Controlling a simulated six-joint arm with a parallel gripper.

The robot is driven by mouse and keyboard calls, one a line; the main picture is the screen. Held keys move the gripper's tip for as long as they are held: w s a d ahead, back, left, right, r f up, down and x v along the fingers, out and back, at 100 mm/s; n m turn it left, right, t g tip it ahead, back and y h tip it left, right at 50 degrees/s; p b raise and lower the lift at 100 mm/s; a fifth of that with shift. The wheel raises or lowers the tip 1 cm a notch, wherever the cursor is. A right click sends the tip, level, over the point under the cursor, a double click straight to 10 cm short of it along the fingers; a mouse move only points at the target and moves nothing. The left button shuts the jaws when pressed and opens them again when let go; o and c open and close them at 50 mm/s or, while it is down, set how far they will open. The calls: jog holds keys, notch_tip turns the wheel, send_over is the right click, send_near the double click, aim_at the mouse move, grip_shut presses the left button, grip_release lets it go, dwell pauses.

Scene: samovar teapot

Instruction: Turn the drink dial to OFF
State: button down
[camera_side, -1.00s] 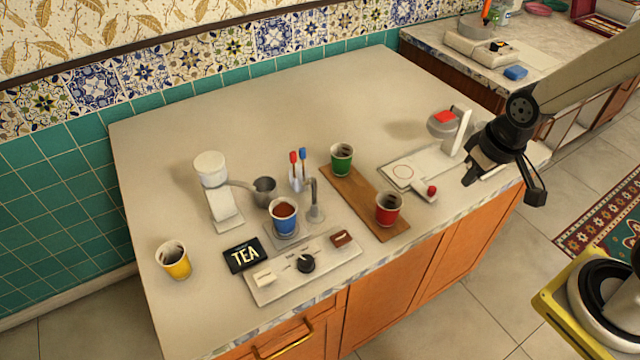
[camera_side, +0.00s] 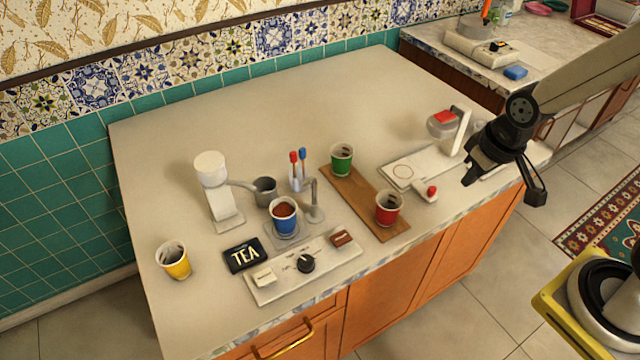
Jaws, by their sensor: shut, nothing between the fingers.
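The drink dial, a black round knob (camera_side: 305,263), sits in the middle of a pale control panel (camera_side: 325,266) near the counter's front edge. The markings around it are too small to read. A cream block (camera_side: 263,277) and a brown block (camera_side: 341,238) are at the panel's two ends. A black TEA sign (camera_side: 244,255) lies behind its left end. My gripper (camera_side: 504,192) is at the counter's right end, well away from the dial to its right. It is shut and empty.
A blue cup (camera_side: 284,222) stands under a spout behind the panel. A red cup (camera_side: 388,214) and a green cup (camera_side: 341,161) stand on a wooden board (camera_side: 365,199). A yellow cup (camera_side: 174,264) is at left. The counter's back is clear.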

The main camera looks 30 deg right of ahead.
jog(key=c, duration=0.7)
grip_release()
jog(key=shift+w, duration=0.1)
jog(key=o, duration=0.3)
jog(key=shift+w+a, duration=0.2)
jog(key=shift+o, duration=1.2)
jog(key=w+a+f+n, duration=0.1)
jog(key=w+a, duration=0.5)
jog(key=shift+a+f+g, duration=0.2)
jog(key=shift+f+g, duration=0.15)
jog(key=shift+g, duration=0.05)
jog(key=n+g, duration=0.2)
jog(key=n, duration=0.1)
send_over(306, 260)
notch_tip(306, 260, down, 10)
jog(key=shift+r, duration=0.1)
jog(key=shift+f, duration=0.2)
